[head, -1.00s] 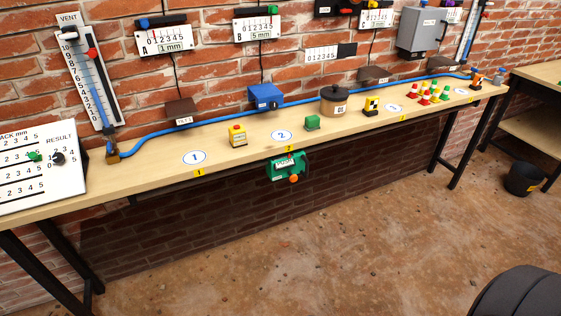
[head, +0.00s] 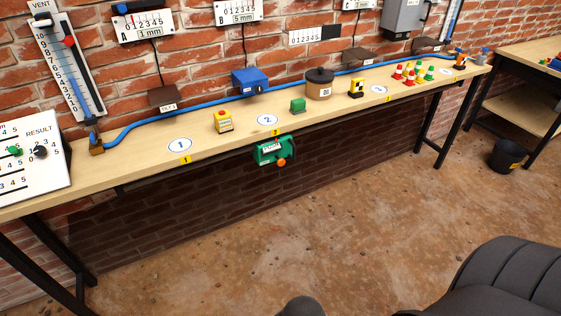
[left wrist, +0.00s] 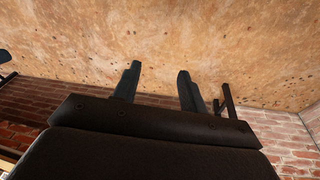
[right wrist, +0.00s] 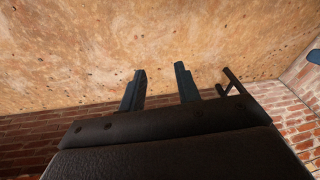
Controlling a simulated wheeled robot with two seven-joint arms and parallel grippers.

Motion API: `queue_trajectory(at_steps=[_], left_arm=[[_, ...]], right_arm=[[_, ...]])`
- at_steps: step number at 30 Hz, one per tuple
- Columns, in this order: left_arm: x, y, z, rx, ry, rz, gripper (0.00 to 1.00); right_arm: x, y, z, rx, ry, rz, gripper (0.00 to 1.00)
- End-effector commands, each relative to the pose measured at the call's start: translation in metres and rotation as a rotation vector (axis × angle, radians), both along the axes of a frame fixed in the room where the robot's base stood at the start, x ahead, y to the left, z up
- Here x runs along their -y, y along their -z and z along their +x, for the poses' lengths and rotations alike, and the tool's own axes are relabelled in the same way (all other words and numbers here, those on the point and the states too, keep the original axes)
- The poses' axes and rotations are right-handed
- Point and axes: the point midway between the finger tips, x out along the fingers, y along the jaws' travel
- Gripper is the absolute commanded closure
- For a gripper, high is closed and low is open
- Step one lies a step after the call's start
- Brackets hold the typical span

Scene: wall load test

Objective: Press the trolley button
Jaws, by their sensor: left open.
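A green device (head: 270,151) with a white label and a round orange knob (head: 282,162) hangs at the front edge of the long bench, near the middle of the head view. I cannot tell for sure whether this is the trolley button. A yellow box (head: 223,123) with a red top stands on the bench between the spots marked 1 and 2. My left gripper (left wrist: 160,74) is open and empty in the left wrist view, with floor beyond it. My right gripper (right wrist: 160,72) is open and empty in the right wrist view. Neither gripper's fingers show in the head view.
A black bucket (head: 507,156) stands right. The floor before the bench is clear.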

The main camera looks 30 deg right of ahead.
Motion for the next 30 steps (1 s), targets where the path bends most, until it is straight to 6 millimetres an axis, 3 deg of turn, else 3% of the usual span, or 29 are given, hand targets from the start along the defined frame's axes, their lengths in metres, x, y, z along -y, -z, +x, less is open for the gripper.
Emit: queue_trajectory(at_steps=[9, 14, 17, 23, 26, 30], left_arm=[[-0.001, -0.001, 0.001, 0.003, 0.001, 0.002, 0.58], [-0.001, 0.003, 0.002, 0.006, 0.002, 0.002, 0.58], [-0.001, 0.014, 0.002, 0.005, 0.002, 0.003, 0.58], [0.001, 0.050, 0.000, -0.001, 0.008, 0.002, 0.58], [0.005, 0.082, -0.004, -0.029, 0.018, 0.005, 0.58], [0.013, 0.140, -0.014, -0.088, 0.036, 0.009, 0.58]], right_arm=[[0.000, -0.001, 0.001, 0.003, 0.001, 0.000, 0.67], [0.001, 0.002, 0.008, 0.015, 0.001, -0.002, 0.97], [0.001, 0.007, 0.020, 0.037, 0.000, -0.002, 1.00], [0.020, 0.017, 0.071, 0.127, 0.017, -0.028, 1.00], [0.042, 0.026, 0.101, 0.166, 0.045, -0.055, 1.00], [0.077, 0.041, 0.145, 0.216, 0.091, -0.080, 1.00]])
